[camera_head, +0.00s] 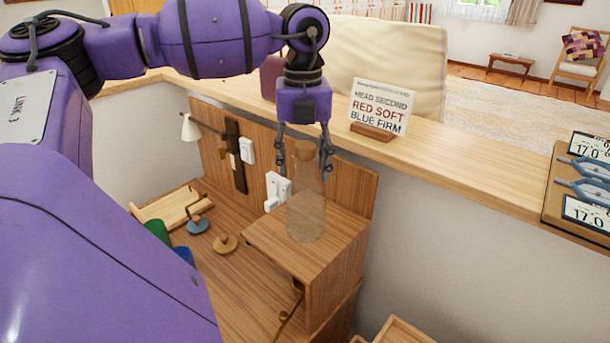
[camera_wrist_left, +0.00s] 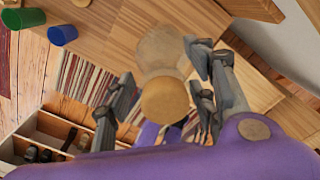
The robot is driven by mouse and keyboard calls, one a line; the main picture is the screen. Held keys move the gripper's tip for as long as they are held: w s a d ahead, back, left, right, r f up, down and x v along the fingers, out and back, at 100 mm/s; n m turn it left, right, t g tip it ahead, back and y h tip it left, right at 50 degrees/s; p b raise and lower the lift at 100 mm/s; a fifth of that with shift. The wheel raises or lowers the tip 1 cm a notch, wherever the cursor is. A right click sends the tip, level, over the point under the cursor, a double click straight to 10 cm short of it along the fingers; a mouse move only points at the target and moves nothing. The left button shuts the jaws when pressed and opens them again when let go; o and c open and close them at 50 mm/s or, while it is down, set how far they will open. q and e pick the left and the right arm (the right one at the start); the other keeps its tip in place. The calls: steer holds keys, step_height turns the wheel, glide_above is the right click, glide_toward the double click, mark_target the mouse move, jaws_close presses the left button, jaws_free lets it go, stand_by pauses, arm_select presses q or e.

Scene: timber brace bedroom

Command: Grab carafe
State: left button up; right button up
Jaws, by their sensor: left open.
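The carafe (camera_head: 306,217) is a clear glass vessel with a round brown stopper, upright on a wooden cabinet top (camera_head: 345,238). In the left wrist view its glass body (camera_wrist_left: 158,46) shows beyond the tan stopper (camera_wrist_left: 165,100). My left gripper (camera_head: 304,172) points down over it from above. Its open fingers stand on either side of the stopper and upper neck, and it also shows in the left wrist view (camera_wrist_left: 160,78). I cannot tell whether any finger touches the glass. My right gripper is not in view.
A wooden ledge (camera_head: 455,158) runs behind the carafe, with a sign (camera_head: 381,106) on it. A wooden back panel and white wall fittings (camera_head: 277,188) are close by. Green (camera_wrist_left: 24,18) and blue (camera_wrist_left: 62,35) cups stand lower down. A board with blue tools (camera_head: 588,185) lies at right.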

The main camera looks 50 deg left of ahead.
arm_select(q)
steer(key=shift+f, duration=0.25)
jaws_close()
steer(key=shift+r, duration=0.2)
stand_by(0.4)
